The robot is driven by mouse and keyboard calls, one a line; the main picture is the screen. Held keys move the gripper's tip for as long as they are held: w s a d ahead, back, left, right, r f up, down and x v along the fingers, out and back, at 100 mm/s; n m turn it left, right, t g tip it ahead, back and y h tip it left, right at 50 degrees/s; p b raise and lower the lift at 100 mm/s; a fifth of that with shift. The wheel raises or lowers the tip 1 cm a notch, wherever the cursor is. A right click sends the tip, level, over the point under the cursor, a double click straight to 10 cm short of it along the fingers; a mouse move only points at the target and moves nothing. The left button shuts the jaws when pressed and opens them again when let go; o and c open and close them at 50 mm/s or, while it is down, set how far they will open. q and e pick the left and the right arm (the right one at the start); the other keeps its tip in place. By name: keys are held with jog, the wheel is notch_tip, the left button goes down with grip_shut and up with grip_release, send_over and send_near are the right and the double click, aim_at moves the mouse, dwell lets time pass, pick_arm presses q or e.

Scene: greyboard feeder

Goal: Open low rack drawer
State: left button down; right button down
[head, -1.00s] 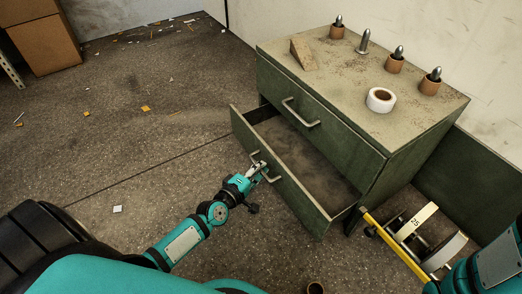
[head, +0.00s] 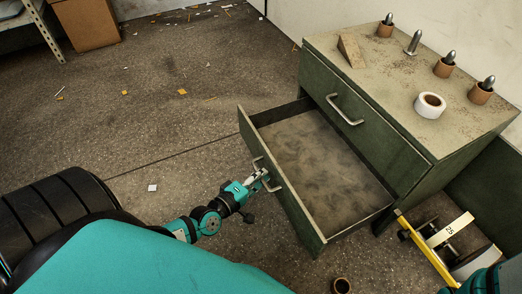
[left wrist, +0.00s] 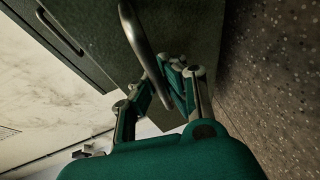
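The low rack drawer (head: 287,207) is pulled well out of the green rack, and its bare, stained inside shows in the head view. Its front carries a curved metal handle (head: 268,172), which also shows large in the left wrist view (left wrist: 143,40). My left gripper (head: 262,177) is at this handle, with the bar running in between its fingers (left wrist: 165,92); the fingers look closed around it. The exact contact is partly hidden. The upper drawer (head: 365,135) is shut. My right gripper is out of view.
On the rack top (head: 385,70) stand several metal pieces in brown rings, a wedge (head: 351,51) and a white tape roll (head: 429,105). A yellow-edged device (head: 428,250) lies right of the drawer.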

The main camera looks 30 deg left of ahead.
pick_arm(q)
jog(key=c, duration=1.4)
grip_release()
jog(key=v, duration=1.2)
jog(key=shift+r, duration=0.1)
